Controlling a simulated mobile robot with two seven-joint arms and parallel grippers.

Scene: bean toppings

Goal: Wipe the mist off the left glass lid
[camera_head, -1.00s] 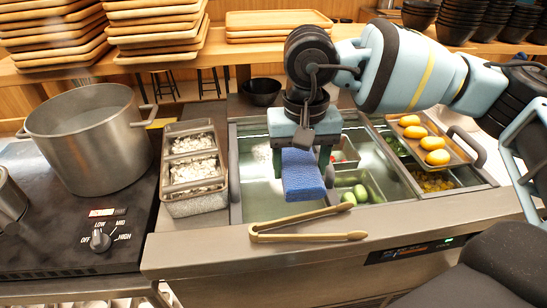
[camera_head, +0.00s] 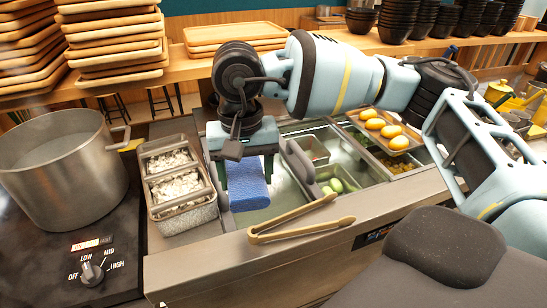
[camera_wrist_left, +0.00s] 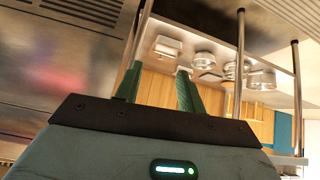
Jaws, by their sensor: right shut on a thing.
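The left glass lid (camera_head: 282,192) covers the left part of the counter well and looks pale and greenish. Its left part is hidden behind my right gripper and the sponge. I cannot tell clearly how much mist is on it. My right gripper (camera_head: 244,165) is shut on a blue sponge (camera_head: 248,187) and holds it pointing down over the left side of this lid. I cannot tell whether the sponge touches the glass. My left gripper (camera_wrist_left: 158,85) shows only in the left wrist view, its green fingers apart with nothing between them, facing shelves.
Tan tongs (camera_head: 300,222) lie on the counter's front edge. A two-part metal container (camera_head: 180,212) stands close left of the sponge, and a large pot (camera_head: 65,170) sits on the stove. A tray of yellow items (camera_head: 405,145) lies at the right. A dark handle (camera_head: 298,162) rises beside the lid.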

